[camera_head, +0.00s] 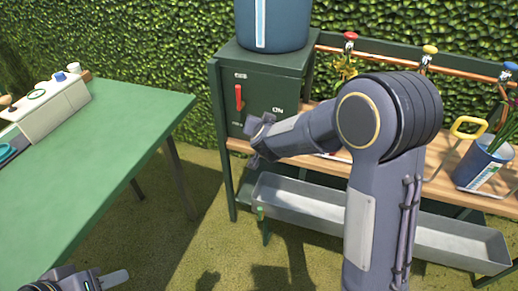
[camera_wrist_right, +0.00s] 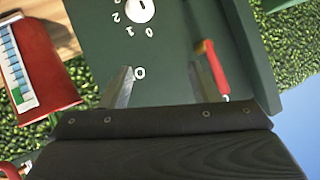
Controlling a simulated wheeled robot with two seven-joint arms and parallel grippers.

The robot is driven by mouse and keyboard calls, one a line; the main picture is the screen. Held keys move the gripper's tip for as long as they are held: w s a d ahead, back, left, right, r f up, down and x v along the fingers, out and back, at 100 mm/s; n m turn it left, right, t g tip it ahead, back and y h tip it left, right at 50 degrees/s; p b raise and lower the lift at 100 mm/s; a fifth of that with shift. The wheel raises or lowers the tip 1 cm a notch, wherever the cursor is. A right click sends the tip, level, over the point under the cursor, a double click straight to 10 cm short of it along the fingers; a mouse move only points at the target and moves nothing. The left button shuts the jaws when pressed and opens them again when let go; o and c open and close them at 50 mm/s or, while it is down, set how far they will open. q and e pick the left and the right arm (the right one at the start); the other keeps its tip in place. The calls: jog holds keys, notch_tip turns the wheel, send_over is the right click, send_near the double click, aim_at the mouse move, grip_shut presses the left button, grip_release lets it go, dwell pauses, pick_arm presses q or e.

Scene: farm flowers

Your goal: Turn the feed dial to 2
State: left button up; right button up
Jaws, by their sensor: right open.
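The feed dial (camera_wrist_right: 140,10) is a white round knob on the dark green feeder box (camera_head: 265,72), at the top edge of the right wrist view. Digits including 0, 1 and 2 are printed around it; its setting is unclear. My right gripper (camera_head: 257,138) is in front of the box's lower front, covering part of it in the head view. In the right wrist view my right gripper (camera_wrist_right: 160,68) is open and empty, its fingers apart from the dial. My left gripper (camera_head: 100,281) is at the bottom left, partly cut off.
A red lever (camera_head: 239,97) is on the box's front, beside the right gripper. A blue container (camera_head: 272,25) stands on top. A grey trough (camera_head: 312,206) lies below the wooden shelf. A blue pot (camera_head: 482,165) stands right. A green table (camera_head: 110,135) is left.

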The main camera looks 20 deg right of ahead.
jog(key=w+a+f+t+h+b, duration=0.1)
jog(key=a+f+h+b, duration=0.1)
jog(key=f+h+b, duration=0.3)
jog(key=w+a+f+t+h+b, duration=0.1)
jog(key=a+f+h, duration=0.1)
jog(key=f+h, duration=0.35)
pick_arm(q)
notch_tip(320, 180, down, 8)
pick_arm(e)
jog(key=w+d+f+y, duration=0.1)
jog(key=w+d, duration=0.4)
jog(key=w, duration=0.1)
jog(key=shift+f, duration=0.35)
jog(key=shift+y, duration=0.25)
jog(key=shift+c, duration=0.3)
pick_arm(q)
jog(key=shift+f, duration=0.1)
pick_arm(e)
jog(key=c, duration=0.9)
